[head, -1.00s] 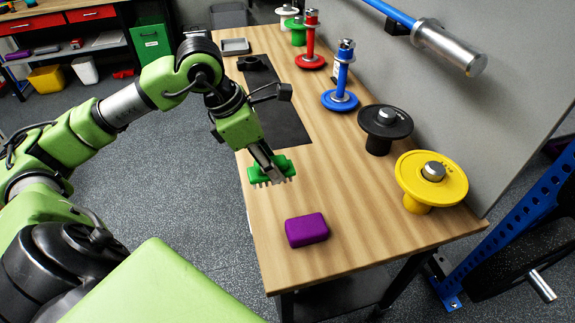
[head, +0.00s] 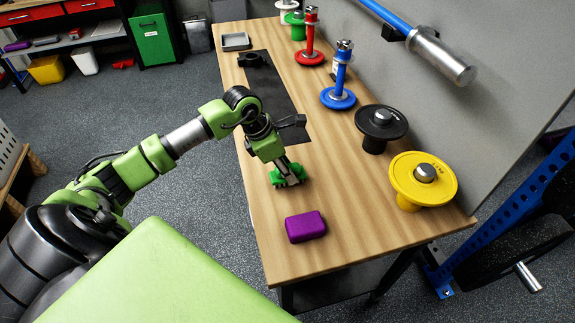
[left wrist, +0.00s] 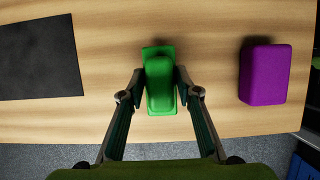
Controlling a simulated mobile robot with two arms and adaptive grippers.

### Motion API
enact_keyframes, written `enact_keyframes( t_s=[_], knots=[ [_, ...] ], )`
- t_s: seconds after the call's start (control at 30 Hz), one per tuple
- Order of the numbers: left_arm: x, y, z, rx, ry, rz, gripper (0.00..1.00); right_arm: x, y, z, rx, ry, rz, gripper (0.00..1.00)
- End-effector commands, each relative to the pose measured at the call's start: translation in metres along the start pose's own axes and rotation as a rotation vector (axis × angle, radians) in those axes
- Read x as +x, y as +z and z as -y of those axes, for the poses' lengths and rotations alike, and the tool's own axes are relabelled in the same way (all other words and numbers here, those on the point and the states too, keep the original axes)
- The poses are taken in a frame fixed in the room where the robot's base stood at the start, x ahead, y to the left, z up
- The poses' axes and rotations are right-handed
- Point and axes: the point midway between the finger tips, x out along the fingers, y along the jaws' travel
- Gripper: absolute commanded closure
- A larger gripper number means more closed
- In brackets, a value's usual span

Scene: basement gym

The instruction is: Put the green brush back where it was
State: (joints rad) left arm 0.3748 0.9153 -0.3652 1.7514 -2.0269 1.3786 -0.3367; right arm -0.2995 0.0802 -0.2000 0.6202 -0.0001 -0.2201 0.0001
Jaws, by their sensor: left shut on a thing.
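My left gripper (head: 287,177) is shut on the green brush (head: 291,172), at or just above the wooden table (head: 350,215). I cannot tell whether the brush touches the wood. In the left wrist view the green brush (left wrist: 160,82) sits between the two fingers of the left gripper (left wrist: 161,98), and the bare table (left wrist: 215,120) is around it. The brush is between the black mat (left wrist: 40,58) and a purple block (left wrist: 265,75). The purple block also lies in front of the gripper in the head view (head: 306,227). My right gripper is not in view.
A yellow plate on a stand (head: 424,178) and a black one (head: 382,125) stand along the right edge. Blue (head: 340,80) and red (head: 310,40) posts stand farther back. The black mat (head: 272,90) runs along the table's left side. The wood around the brush is clear.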

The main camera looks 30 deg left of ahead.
Motion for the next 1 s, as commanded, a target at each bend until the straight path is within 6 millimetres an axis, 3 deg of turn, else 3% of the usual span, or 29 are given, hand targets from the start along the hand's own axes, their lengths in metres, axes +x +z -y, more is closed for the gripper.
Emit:
enact_keyframes(
  t_s=[0.27, 0.3, 0.37, 0.83, 1.0],
  knots=[
    [0.004, -0.001, -0.001, 0.001, 0.001, 0.001, 0.89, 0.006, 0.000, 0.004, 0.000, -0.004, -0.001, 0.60],
    [0.004, -0.002, 0.000, 0.000, 0.001, 0.001, 0.67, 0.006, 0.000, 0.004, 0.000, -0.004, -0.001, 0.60],
    [0.003, -0.001, 0.000, 0.000, 0.001, 0.001, 0.52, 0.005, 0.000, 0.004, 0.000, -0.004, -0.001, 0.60],
    [-0.004, 0.000, -0.001, 0.001, 0.003, 0.001, 0.52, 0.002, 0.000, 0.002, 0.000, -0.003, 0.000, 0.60],
    [-0.035, -0.001, -0.002, 0.003, 0.006, 0.000, 0.52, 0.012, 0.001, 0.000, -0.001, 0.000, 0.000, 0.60]
  ],
)
